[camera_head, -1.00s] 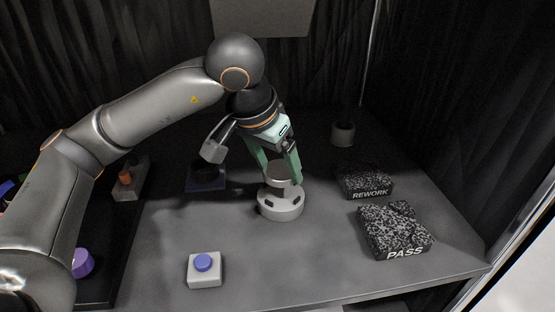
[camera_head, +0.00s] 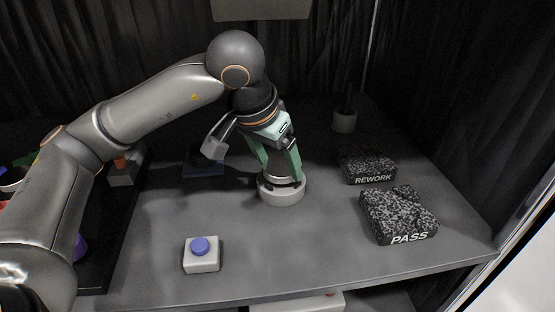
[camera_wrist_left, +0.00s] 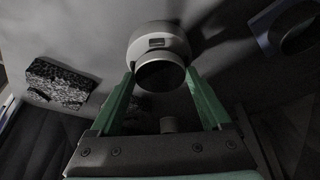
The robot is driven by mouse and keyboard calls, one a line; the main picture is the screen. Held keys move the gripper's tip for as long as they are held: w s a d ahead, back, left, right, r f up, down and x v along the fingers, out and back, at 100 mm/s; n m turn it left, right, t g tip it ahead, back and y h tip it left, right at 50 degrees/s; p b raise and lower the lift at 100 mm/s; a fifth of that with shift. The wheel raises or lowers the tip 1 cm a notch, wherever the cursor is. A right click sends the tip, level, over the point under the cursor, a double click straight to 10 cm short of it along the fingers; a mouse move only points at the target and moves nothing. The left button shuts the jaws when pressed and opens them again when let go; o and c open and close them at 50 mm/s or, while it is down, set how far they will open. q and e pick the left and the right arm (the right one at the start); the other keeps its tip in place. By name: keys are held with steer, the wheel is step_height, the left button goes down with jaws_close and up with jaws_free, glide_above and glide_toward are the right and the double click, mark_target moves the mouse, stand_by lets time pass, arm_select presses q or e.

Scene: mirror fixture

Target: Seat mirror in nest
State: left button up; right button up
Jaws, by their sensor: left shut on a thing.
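The nest (camera_head: 281,197) is a round, pale grey base with dark slots, standing on the table near the middle. My left gripper (camera_head: 282,178) points down over it, with its green fingers shut on the mirror (camera_head: 283,182), a short silver cylinder. The mirror is low at the top of the nest, mostly hidden by the fingers; I cannot tell whether it is fully down. In the left wrist view the mirror (camera_wrist_left: 161,76) shows a dark round face between the fingertips (camera_wrist_left: 160,73), overlapping the nest (camera_wrist_left: 152,38). My right gripper is out of view.
A PASS block (camera_head: 398,214) and a REWORK block (camera_head: 367,167) lie to the right. A white box with a blue button (camera_head: 201,255) stands at the front. A dark blue fixture (camera_head: 203,170) is left of the nest, and a grey round holder (camera_head: 344,122) stands behind right.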

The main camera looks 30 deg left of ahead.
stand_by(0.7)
arm_select(q)
steer(key=shift+f+b, duration=0.4)
steer(key=shift+b, duration=0.1)
stand_by(0.5)
